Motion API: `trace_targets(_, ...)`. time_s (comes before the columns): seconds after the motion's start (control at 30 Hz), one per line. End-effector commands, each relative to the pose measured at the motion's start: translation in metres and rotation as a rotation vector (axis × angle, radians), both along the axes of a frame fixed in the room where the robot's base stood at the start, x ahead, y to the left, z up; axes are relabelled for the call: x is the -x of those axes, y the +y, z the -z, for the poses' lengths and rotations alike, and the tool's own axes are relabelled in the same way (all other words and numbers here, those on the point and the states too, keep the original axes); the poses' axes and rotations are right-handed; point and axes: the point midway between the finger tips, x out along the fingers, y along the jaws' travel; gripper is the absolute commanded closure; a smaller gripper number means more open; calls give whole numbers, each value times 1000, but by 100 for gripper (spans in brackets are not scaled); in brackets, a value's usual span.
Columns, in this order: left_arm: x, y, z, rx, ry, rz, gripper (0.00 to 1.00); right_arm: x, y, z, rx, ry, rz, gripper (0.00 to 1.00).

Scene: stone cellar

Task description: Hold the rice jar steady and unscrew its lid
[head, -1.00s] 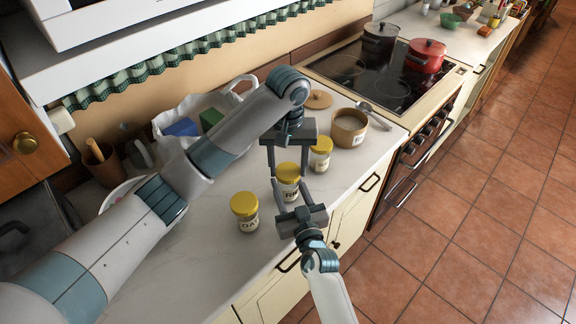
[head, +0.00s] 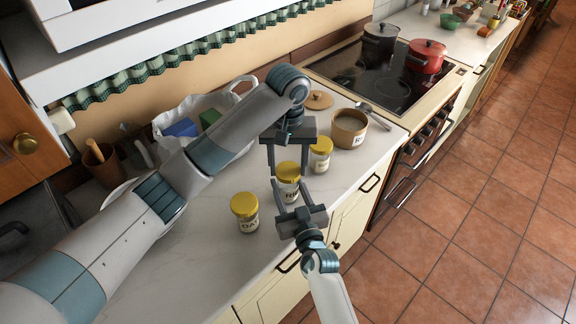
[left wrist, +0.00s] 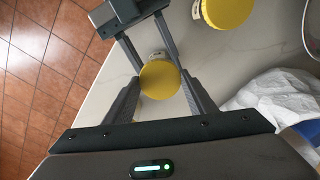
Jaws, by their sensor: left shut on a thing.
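The rice jar (head: 290,190), a clear jar with a label starting with R, stands upright near the counter's front edge. Its yellow lid (head: 287,168) is on top and also shows in the left wrist view (left wrist: 160,80). My left gripper (head: 288,174) points down from above, shut on the lid with a finger on each side. My right gripper (head: 289,192) comes from the front, its fingers on both sides of the jar body and apparently closed on it. The contact of the right fingers is partly hidden.
A second yellow-lidded jar (head: 245,212) stands to the left, and a third (head: 320,154) is close behind at the right. A round canister (head: 348,129), a spoon (head: 375,117) and a wooden lid (head: 318,100) lie towards the stove. A white bag (head: 226,100) is behind.

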Motion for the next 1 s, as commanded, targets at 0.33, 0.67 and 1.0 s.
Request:
trace_targets(0.33,0,0,-11,0,-2,0,76,0,0,0,0,0,0,100)
trace_targets(0.67,0,0,-17,0,-1,1,76,0,0,0,0,0,0,100)
trace_targets(1.0,0,0,-19,-1,-1,0,76,0,0,0,0,0,0,100)
